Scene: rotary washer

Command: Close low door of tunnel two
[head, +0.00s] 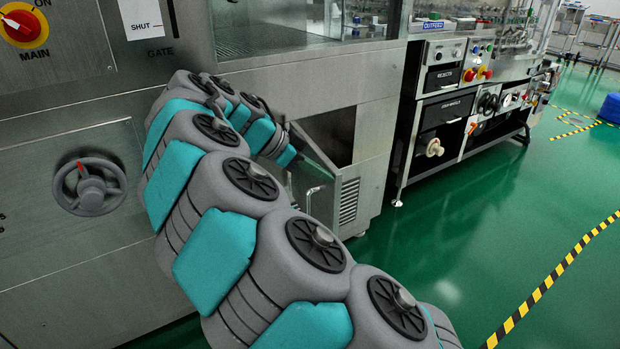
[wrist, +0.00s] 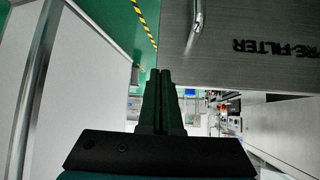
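A low door (head: 314,194) of bare metal stands swung out from a dark low opening (head: 338,132) in the machine's lower front, in the head view. A bar handle shows on it. In the wrist view a grey panel with lettering that includes "FILTER" (wrist: 272,47) fills the upper right, with a metal handle (wrist: 197,18); it seems to be this door. My gripper (wrist: 163,72) has its two fingers together with nothing between them. It is beside the panel's lower left edge, and I cannot tell if it touches. In the head view my arm hides part of the door and opening.
A handwheel (head: 90,186) sits on the machine front at left, below a red main switch (head: 20,27). The outfeed unit (head: 445,110) stands further right. Green floor (head: 450,240) is clear in front.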

